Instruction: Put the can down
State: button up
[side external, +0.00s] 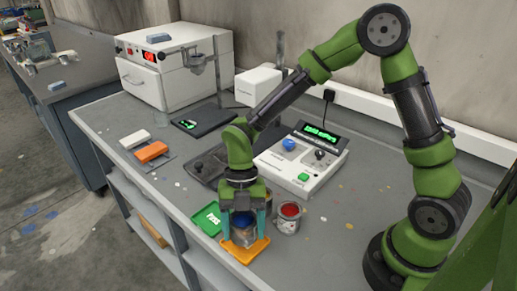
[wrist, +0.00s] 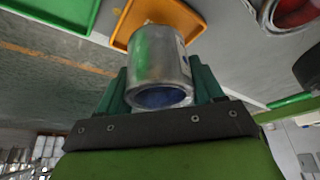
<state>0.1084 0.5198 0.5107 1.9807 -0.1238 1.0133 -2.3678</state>
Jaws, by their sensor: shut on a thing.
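The metal can (side external: 244,234) holds blue paint and is between the fingers of my gripper (side external: 246,226). It stands upright, over or on the orange tray (side external: 252,254); I cannot tell whether it touches the tray. In the wrist view the same can (wrist: 160,62) sits between the teal fingers of my gripper (wrist: 160,85), with its blue inside showing. The fingers are shut on its sides. The orange tray (wrist: 128,22) shows beyond the can's base in that view.
A green tray (side external: 208,219) lies left of the orange one. A can of red paint (side external: 288,217) stands close on the right. Behind are a control box (side external: 300,160) with a green display, an orange block (side external: 151,151) and a white oven-like box (side external: 165,75). The table's front edge is near.

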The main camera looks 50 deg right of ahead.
aim_at(244, 235)
jog(key=shift+f, duration=1.35)
jog(key=shift+f, duration=0.15)
jog(key=o, duration=1.1)
jog(key=shift+o, duration=0.2)
jog(key=v, duration=1.1)
jog(key=s+d+r+m+t, duration=0.5)
jog(key=r+m, duration=0.1)
jog(key=m, duration=0.9)
jog(key=s+d+r+m+t+h, duration=0.1)
jog(key=s+d+r+m+t, duration=0.4)
jog(key=m, duration=1.1)
jog(key=shift+s+d+r, duration=0.25)
jog(key=shift+d+r, duration=0.25)
jog(key=shift+r, duration=0.4)
